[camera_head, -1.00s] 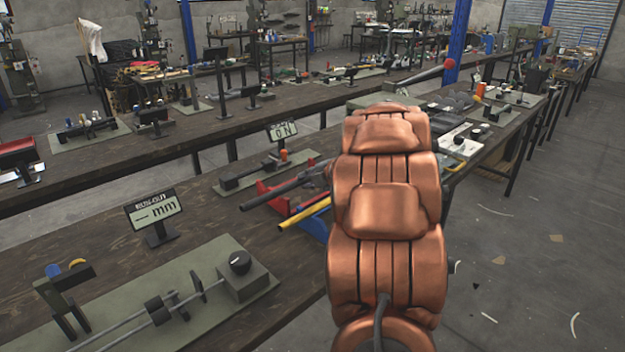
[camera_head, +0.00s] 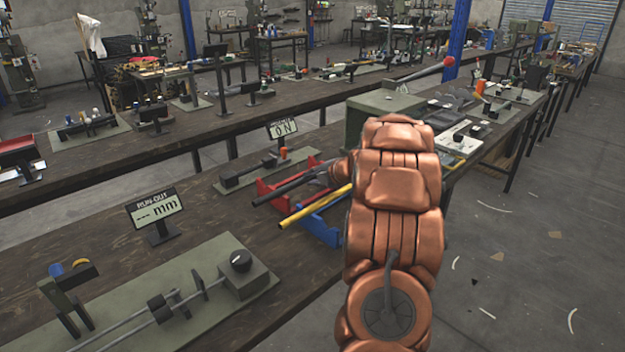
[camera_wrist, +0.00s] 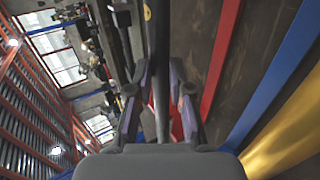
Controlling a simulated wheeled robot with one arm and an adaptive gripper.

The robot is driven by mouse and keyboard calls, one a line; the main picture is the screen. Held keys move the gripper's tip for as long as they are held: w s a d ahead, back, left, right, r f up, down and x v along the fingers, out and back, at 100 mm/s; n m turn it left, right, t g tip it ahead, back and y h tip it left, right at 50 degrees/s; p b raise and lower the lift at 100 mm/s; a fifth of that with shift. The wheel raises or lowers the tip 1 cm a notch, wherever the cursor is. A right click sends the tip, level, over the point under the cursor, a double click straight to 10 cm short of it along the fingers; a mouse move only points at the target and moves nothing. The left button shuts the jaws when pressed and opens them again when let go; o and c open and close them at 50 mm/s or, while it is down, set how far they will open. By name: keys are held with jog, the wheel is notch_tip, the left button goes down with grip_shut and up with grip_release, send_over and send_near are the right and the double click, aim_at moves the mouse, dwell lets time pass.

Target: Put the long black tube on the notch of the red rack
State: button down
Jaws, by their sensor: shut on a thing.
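The long black tube (camera_head: 286,187) is held in my gripper (camera_head: 328,174), and its free end points to the lower left in the head view. The red rack (camera_head: 270,207) stands on the bench under and behind the tube; my arm hides part of it. In the wrist view the tube (camera_wrist: 158,50) runs between the fingers of my shut gripper (camera_wrist: 161,95). The red rack (camera_wrist: 220,60) shows as a strip to its right, roughly parallel. I cannot tell whether the tube touches the rack or sits in a notch.
A blue rack (camera_head: 322,229) with a yellow tube (camera_head: 316,206) on it stands just nearer than the red rack. A run-out display (camera_head: 157,212) and a fixture on a green plate (camera_head: 232,262) are at the front left. A grey-green box (camera_head: 385,104) stands behind my arm.

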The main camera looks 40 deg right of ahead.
jog(key=shift+f, duration=0.15)
jog(key=c, duration=1)
grip_release()
jog(key=b+v, duration=0.1)
jog(key=v, duration=1.1)
